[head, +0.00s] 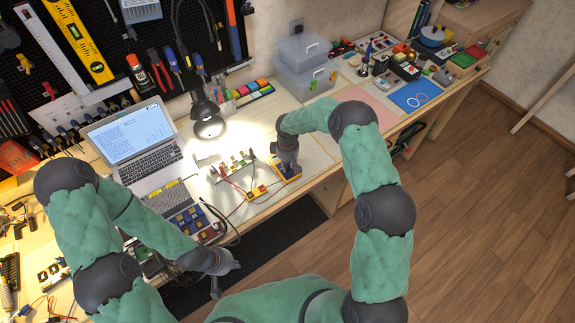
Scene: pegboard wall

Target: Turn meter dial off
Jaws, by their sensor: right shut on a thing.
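The meter (293,175) is a small yellow-edged device on the bench, right of the lamp. My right gripper (287,166) points down onto it and covers most of its face. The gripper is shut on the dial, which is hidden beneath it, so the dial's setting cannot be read. My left gripper (228,283) hangs in front of the bench's near edge, with its fingers spread apart and nothing between them.
A lit lamp (208,122) and an open laptop (128,134) stand left of the meter. A breadboard-like strip (233,165) and red leads lie close by. Clear plastic boxes (304,52) are behind. A pink mat (372,111) lies to the right.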

